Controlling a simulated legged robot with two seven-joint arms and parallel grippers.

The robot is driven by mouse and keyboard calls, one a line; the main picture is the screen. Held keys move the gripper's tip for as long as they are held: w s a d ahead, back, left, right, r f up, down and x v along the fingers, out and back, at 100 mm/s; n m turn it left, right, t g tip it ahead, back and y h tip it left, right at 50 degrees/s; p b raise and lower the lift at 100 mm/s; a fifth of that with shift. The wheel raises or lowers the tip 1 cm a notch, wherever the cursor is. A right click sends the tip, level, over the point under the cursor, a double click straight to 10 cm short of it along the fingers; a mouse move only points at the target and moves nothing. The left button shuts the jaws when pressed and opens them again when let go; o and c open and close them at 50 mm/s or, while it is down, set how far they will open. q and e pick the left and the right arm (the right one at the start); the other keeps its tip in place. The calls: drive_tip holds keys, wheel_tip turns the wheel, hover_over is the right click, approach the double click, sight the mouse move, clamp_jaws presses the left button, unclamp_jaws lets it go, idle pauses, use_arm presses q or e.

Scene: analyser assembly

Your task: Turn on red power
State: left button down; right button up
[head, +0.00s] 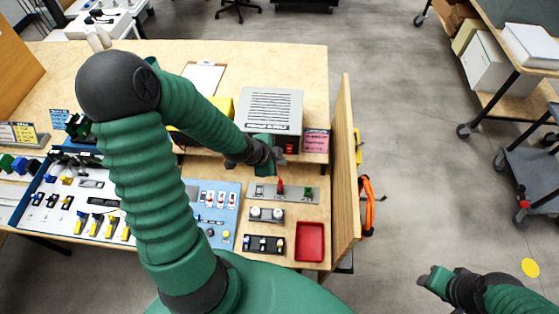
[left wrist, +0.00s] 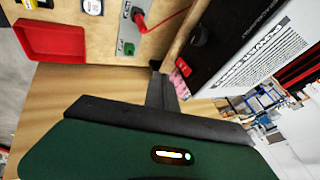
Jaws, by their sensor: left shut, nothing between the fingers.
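The grey power supply box (head: 270,108) stands at the back right of the bench in the head view. Its red power switch (head: 290,149) is on the dark front face near the right corner. In the left wrist view the red switch (left wrist: 208,38) sits on the black face of the power supply (left wrist: 255,62). My left gripper (head: 281,158) is shut and empty, just in front of the box and close below and left of the switch. Its fingertips (left wrist: 158,70) appear apart from the switch. My right gripper (head: 428,277) hangs over the floor at the lower right; its jaw state is unclear.
A panel with a red plug (head: 280,187) and red cable lies below the left gripper. A red tray (head: 310,242) is at the front right. A pink note (head: 316,142) stands beside the box. A wooden side wall (head: 344,165) bounds the bench's right edge.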

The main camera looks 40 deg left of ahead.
sight(289, 150)
use_arm(q)
drive_tip(key=w+a+f, duration=0.1)
drive_tip(key=w+f, duration=0.4)
drive_tip(key=w, duration=0.1)
drive_tip(key=shift+w+a+f, duration=0.2)
drive_tip(key=shift+a+f, duration=0.1)
use_arm(e)
drive_tip(key=shift+w+f, duration=0.1)
drive_tip(key=shift+f, duration=0.35)
